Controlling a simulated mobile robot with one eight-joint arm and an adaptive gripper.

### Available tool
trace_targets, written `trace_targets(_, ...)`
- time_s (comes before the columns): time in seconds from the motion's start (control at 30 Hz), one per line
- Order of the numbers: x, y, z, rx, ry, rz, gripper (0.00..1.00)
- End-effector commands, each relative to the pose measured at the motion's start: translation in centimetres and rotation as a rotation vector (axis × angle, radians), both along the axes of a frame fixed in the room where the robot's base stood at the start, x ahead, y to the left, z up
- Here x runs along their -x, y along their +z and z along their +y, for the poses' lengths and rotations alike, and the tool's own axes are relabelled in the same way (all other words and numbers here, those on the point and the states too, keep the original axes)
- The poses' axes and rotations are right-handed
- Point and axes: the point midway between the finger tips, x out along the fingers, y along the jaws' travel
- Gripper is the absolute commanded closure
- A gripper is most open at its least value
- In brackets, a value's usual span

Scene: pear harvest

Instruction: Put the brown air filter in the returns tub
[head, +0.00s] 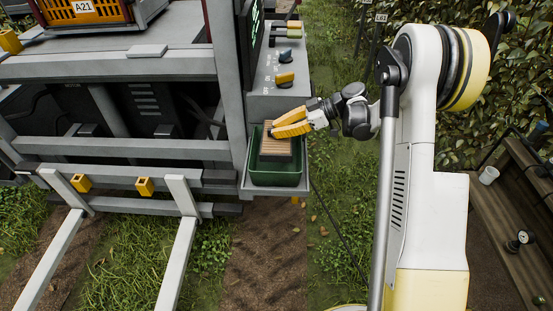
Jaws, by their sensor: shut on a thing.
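The brown air filter (275,148) is a slatted brown block with a pale edge. In the head view it is over the green returns tub (277,179), within the outline of its opening. I cannot tell whether it touches the tub's floor or walls. My gripper (275,131) has yellow fingers and comes in from the right. It is shut on the far end of the filter, and its fingers hide part of that end. The tub stands on a grey shelf at the side of the machine frame.
A grey control panel with knobs (285,79) stands just behind the tub. A grey upright post (228,80) is close on the left. An orange crate marked A21 (85,12) sits at the upper left.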

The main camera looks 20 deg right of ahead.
Motion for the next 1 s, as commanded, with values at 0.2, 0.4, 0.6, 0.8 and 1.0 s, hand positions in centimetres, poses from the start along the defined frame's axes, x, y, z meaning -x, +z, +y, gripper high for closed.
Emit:
trace_targets(0.2, 0.0, -4.6, 0.0, 0.001, -0.001, 0.001, 1.00)
trace_targets(0.4, 0.0, -6.8, 0.1, 0.001, -0.002, 0.000, 1.00)
trace_targets(0.6, 0.1, -9.2, 0.1, 0.001, -0.003, 0.001, 1.00)
trace_targets(0.8, 0.1, -9.0, 0.1, 0.001, -0.003, 0.001, 1.00)
trace_targets(1.0, 0.1, -9.2, 0.1, 0.002, -0.004, 0.001, 0.68)
